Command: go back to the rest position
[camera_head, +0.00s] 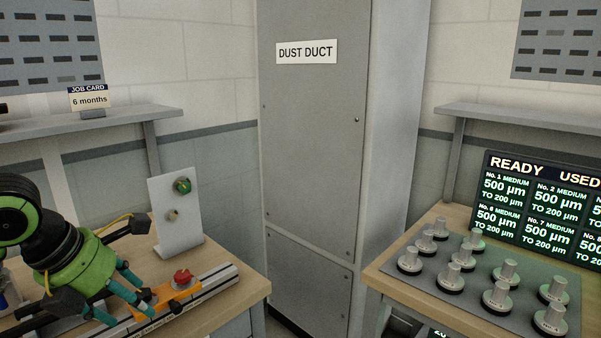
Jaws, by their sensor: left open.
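My left gripper (134,304) comes in from the left, with a green and black body and teal fingers. Its fingers are apart and point down and to the right, over the left bench. I see nothing held between them. The fingertips are close to an orange block with a red button (183,277) on a metal rail (212,286); I cannot tell whether they touch it. My right gripper is not in view.
A white upright panel (172,235) with a green knob (182,185) stands just behind the gripper. A grey dust duct (310,130) stands between the benches. The right bench holds a grey mat (470,300) with several metal knobbed pieces and a screen (540,205).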

